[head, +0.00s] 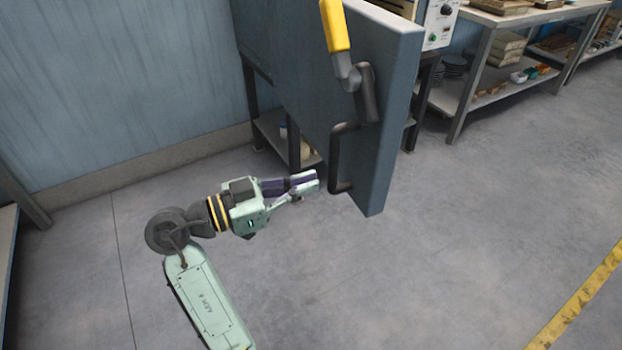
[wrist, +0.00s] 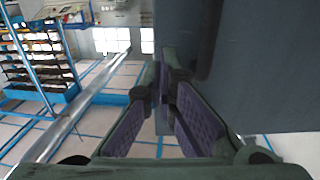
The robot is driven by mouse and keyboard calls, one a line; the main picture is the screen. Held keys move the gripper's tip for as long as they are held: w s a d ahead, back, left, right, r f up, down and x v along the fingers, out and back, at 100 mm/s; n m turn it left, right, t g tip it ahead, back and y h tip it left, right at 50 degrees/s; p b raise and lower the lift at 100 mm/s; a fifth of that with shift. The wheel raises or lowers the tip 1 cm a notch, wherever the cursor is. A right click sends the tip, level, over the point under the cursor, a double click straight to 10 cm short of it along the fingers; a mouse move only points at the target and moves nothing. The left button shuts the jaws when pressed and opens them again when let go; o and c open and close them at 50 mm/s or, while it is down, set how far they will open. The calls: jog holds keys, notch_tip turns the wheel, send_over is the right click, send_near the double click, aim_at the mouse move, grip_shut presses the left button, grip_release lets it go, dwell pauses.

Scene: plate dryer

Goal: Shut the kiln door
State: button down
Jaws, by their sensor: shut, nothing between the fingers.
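The kiln door (head: 300,75) is a thick blue-grey slab standing open, its free edge towards the camera. A dark bar handle (head: 340,158) and a lever with a yellow grip (head: 336,26) sit on its near side. My gripper (head: 317,181) is shut and empty, just left of the lower end of the bar handle, with a small gap showing in the head view. In the wrist view the shut fingers (wrist: 164,78) point at the door (wrist: 262,70), which fills the right side. Contact with the door cannot be told.
A control box (head: 440,22) shows behind the door, its kiln body mostly hidden. A metal shelf table (head: 485,50) with stacked goods stands at the back right. A blue wall (head: 120,75) is at the left. The floor (head: 480,220) at the right is clear, with a yellow stripe (head: 580,300).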

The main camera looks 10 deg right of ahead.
jog(key=p, duration=0.3)
send_near(373, 163)
jog(key=x, duration=0.5)
jog(key=shift+d+r, duration=0.1)
jog(key=shift+d, duration=0.1)
jog(key=shift+p+x, duration=0.3)
jog(key=shift+x, duration=0.55)
jog(key=shift+w, duration=0.1)
